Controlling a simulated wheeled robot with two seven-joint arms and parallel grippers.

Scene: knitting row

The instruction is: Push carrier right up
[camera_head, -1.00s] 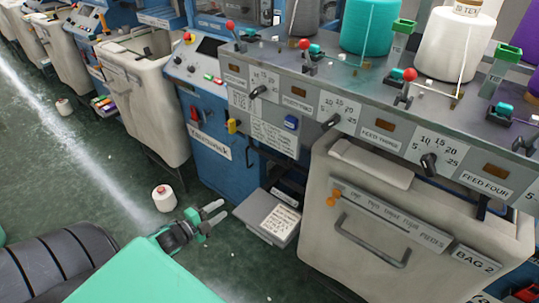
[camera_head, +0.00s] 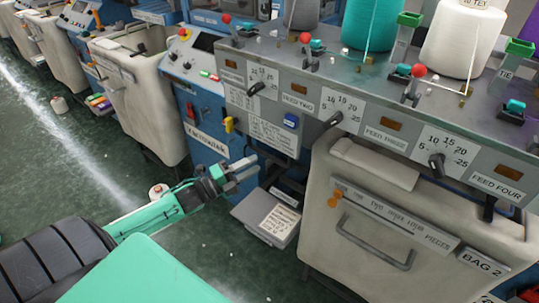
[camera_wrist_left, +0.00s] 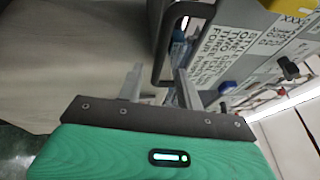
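No part labelled as the right carrier can be made out. A black loop handle (camera_wrist_left: 157,62) on the machine front shows in the left wrist view. My left gripper (camera_head: 250,168) is raised in front of the blue machine cabinet, left of the cream bag bin. Its fingers are apart with nothing held. In the left wrist view, the handle's lower end shows between the fingers of the same gripper (camera_wrist_left: 158,82); I cannot tell whether they touch it. My right gripper is not in view.
The grey feed shelf (camera_head: 395,85) carries red-ball levers, small teal pieces and yarn cones. The cream bin (camera_head: 370,215) labelled BAG 2 stands at right. A grey box (camera_head: 262,222) sits low below my gripper. A white cone (camera_head: 158,190) stands on the green floor, partly behind my arm.

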